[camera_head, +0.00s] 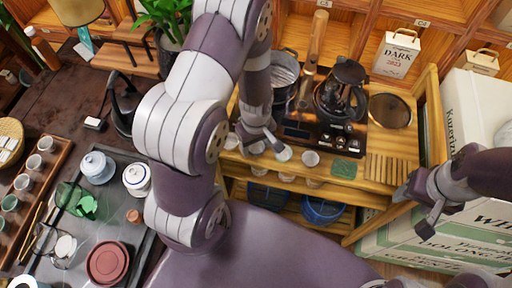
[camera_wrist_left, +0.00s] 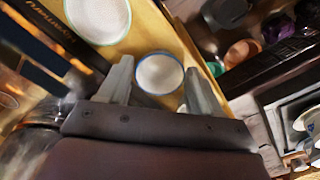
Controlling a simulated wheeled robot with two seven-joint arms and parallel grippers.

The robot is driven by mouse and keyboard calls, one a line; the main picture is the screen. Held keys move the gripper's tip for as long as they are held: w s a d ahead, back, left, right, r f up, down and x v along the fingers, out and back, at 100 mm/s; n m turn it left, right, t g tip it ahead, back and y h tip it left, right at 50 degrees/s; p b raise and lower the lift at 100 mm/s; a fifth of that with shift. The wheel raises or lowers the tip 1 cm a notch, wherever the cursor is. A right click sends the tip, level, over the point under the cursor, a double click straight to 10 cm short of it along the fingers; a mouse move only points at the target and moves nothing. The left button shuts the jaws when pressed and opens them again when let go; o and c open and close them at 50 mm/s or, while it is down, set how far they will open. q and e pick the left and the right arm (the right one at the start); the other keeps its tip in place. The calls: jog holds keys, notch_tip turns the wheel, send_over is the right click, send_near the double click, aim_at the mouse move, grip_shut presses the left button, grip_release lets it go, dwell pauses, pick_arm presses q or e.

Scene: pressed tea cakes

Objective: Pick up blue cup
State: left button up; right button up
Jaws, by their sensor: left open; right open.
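A small white cup with a blue rim (camera_wrist_left: 160,73) stands on the wooden shelf and shows between the fingertips of my left gripper (camera_wrist_left: 158,85) in the left wrist view. My left gripper is open, with a finger on either side of the cup; I cannot tell whether they touch it. In the head view my left gripper (camera_head: 260,140) is low over the row of small cups, partly hiding them. My right gripper (camera_head: 414,210) is open and empty at the right, beside the shelf's right end.
A green-rimmed cup (camera_wrist_left: 98,18) is close beside the blue-rimmed one. Another white cup (camera_head: 310,158) stands further right, next to a green coaster (camera_head: 344,169). A black stove with a glass pot (camera_head: 342,92) is behind. A tea tray (camera_head: 115,240) is at the left.

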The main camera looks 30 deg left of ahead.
pick_arm(q)
jog(key=c, duration=0.7)
jog(key=shift+r, duration=0.15)
